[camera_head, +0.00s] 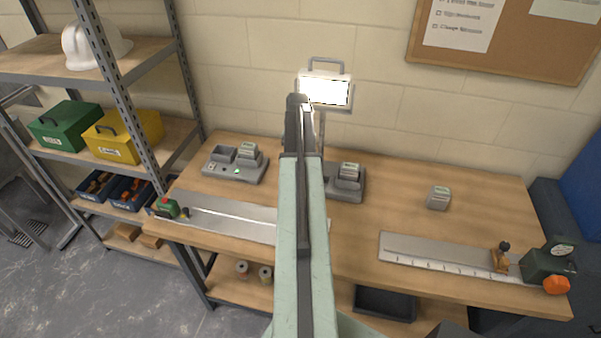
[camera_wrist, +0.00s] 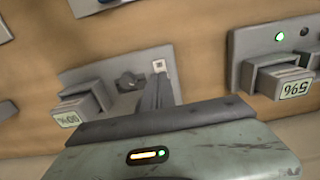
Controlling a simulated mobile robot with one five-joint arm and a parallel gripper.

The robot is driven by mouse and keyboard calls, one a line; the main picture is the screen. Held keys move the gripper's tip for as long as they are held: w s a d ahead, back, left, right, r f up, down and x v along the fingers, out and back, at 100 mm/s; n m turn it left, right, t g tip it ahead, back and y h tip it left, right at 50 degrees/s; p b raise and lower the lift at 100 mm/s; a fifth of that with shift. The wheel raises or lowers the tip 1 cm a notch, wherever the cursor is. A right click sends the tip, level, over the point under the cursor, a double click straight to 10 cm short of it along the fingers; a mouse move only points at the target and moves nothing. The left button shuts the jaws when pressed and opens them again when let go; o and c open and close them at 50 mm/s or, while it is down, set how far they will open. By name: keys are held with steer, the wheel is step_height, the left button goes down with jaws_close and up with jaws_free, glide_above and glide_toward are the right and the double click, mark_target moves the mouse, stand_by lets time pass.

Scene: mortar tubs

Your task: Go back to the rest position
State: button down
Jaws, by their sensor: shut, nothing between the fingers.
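My arm reaches up and forward over the workbench (camera_head: 400,215). My gripper (camera_head: 298,104) is at its far end, in front of the bright lamp, shut and empty. In the wrist view my gripper's dark fingers (camera_wrist: 158,90) are close together, with no object between them. Beyond them is a grey charger (camera_wrist: 125,78) holding a block with a label (camera_wrist: 80,108). This charger also shows right of my arm in the head view (camera_head: 345,190), partly hidden by the arm.
Another grey charger (camera_head: 233,170) with a green light stands left of my arm. A loose grey block (camera_head: 438,198) sits at the right. Metal rulers lie along the bench front, one (camera_head: 450,258) by a green tool (camera_head: 549,262). A lamp (camera_head: 326,92) stands behind. Shelves (camera_head: 100,75) stand left.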

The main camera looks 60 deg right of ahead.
stand_by(0.4)
steer(key=w+a+f+n+b, duration=0.1)
steer(key=w+a+n, duration=0.1)
steer(key=w+a, duration=0.65)
steer(key=w+a+f+n+b, duration=0.15)
steer(key=w+a, duration=0.35)
steer(key=a, duration=0.7)
steer(key=w+a+n, duration=0.3)
steer(key=w+a, duration=0.4)
steer(key=a, duration=0.3)
steer(key=s+a+n+b, duration=0.1)
steer(key=a+n, duration=0.3)
steer(key=a, duration=1)
steer(key=s+a+f+n, duration=0.1)
steer(key=s+a+n, duration=0.3)
steer(key=a, duration=0.9)
steer(key=shift+a+f+b, duration=0.2)
steer(key=shift+a+b, duration=0.2)
